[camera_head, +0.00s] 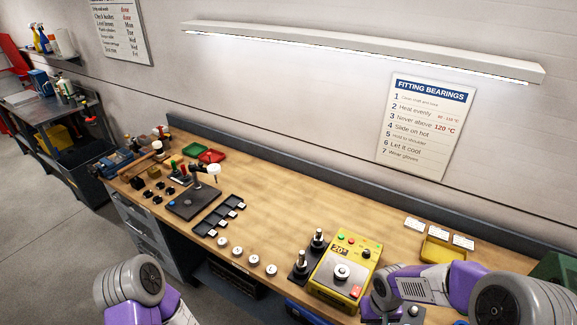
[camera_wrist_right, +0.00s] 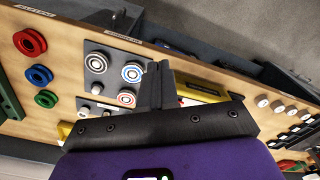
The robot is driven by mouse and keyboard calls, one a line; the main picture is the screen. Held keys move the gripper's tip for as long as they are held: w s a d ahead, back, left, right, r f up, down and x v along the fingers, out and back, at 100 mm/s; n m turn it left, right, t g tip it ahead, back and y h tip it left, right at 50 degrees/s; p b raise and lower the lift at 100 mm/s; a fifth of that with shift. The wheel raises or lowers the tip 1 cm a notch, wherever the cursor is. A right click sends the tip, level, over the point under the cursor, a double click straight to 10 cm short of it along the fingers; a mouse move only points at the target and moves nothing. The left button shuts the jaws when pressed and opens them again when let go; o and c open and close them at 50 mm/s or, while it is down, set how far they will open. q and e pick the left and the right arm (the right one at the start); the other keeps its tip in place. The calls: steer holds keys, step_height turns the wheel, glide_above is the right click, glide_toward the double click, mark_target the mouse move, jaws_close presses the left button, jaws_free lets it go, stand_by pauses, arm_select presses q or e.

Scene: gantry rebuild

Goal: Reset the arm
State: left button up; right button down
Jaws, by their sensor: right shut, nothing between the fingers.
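My right arm (camera_head: 435,283), purple and grey, reaches in from the lower right of the head view. It bends over the right end of the wooden bench, close to the yellow heater. Its gripper cannot be made out clearly there. In the right wrist view my right gripper (camera_wrist_right: 157,85) shows dark fingers pressed together with nothing between them. Behind the fingers are a grey plate with ringed discs (camera_wrist_right: 97,64) and part of the bench. My left arm (camera_head: 130,282) shows only as a grey joint and purple link at the lower left; its gripper is outside the view.
The bench (camera_head: 280,195) has a bare middle. A yellow heater (camera_head: 342,272) stands beside a dark plate with two posts (camera_head: 302,262). A black compartment tray (camera_head: 218,216), several white discs and a dark press base (camera_head: 193,203) lie further left. Red, blue and green rings (camera_wrist_right: 38,75) show in the wrist view.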

arm_select(q)
step_height(320, 180, down, 16)
steer(key=b, duration=1.5)
steer(key=shift+w, duration=0.4)
arm_select(e)
steer(key=s+a+f+y, duration=0.1)
steer(key=s+a+f, duration=0.2)
steer(key=f, duration=0.8)
steer(key=s+a+f+m+y, duration=0.1)
steer(key=s+a+f, duration=0.2)
steer(key=f, duration=0.8)
steer(key=s+a+f+m+y, duration=0.1)
steer(key=s+a+f, duration=0.3)
steer(key=f, duration=0.7)
steer(key=a+y, duration=0.1)
steer(key=a, duration=0.1)
steer(key=shift+a+t, duration=0.3)
steer(key=shift+a, duration=0.05)
